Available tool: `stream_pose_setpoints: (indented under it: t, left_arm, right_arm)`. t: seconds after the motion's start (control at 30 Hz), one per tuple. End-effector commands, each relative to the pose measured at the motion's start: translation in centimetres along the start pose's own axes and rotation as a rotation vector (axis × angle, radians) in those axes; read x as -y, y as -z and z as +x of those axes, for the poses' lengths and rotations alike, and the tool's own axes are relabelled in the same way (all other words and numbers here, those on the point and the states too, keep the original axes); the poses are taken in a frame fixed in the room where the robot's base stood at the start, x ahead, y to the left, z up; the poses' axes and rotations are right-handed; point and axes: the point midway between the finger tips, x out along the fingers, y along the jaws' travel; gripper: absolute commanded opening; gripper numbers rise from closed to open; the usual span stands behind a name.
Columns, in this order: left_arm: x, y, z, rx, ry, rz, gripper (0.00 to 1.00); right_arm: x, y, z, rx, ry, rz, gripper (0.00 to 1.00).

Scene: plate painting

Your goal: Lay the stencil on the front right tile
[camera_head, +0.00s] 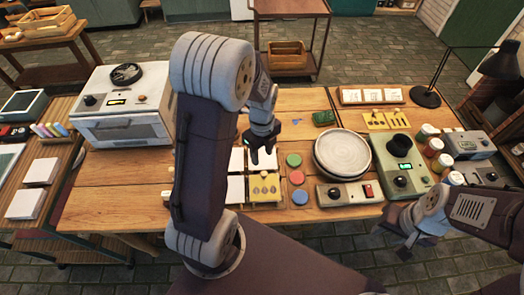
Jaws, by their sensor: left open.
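White tiles stand in a grid at the table's middle. The back right tile (266,160) and front left tile (235,190) show partly beside my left arm. A yellow stencil (263,188) with small holes covers the front right tile and appears to lie flat on it. My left gripper (262,158) is open, just behind the stencil and above the back right tile, apart from the stencil as far as I can tell. My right gripper (404,246) hangs off the table's front right edge; its jaws are too unclear to read.
Green, red and blue paint discs (297,177) lie right of the tiles. A round plate on a turntable (342,154) stands beyond them. More yellow stencils (388,120) lie at the back right. A white kiln (125,105) stands at the left.

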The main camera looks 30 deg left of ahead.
Motion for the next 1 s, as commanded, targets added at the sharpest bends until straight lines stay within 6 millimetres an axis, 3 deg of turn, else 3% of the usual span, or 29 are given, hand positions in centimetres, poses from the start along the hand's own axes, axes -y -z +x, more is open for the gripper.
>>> stream_pose_setpoints:
  t: [0.27,0.37,0.6,0.7,0.83,1.0]
  left_arm:
    - [-0.2,0.3,-0.9,0.001,0.003,-0.054,0.44]
    - [-0.8,1.4,-1.4,0.003,0.019,-0.306,0.44]
    - [-4.1,5.5,-2.4,-0.032,0.074,-1.312,0.44]
    - [-5.2,6.7,-2.5,-0.057,0.086,-1.634,0.44]
    - [-6.1,7.4,-2.5,-0.080,0.092,-1.876,0.44]
    - [-6.3,7.6,-2.5,-0.086,0.092,-1.945,0.44]
  right_arm:
    - [0.0,0.0,-0.1,0.000,0.000,0.000,0.36]
    - [0.0,0.0,-0.1,0.000,0.000,0.000,0.36]
    - [0.0,0.0,-0.1,0.000,0.000,0.000,0.36]
    - [0.0,0.0,-0.1,0.000,0.000,0.000,0.36]
    - [0.0,0.0,-0.1,0.000,0.000,0.000,0.36]
    - [0.0,0.0,-0.1,0.000,0.000,0.000,0.36]
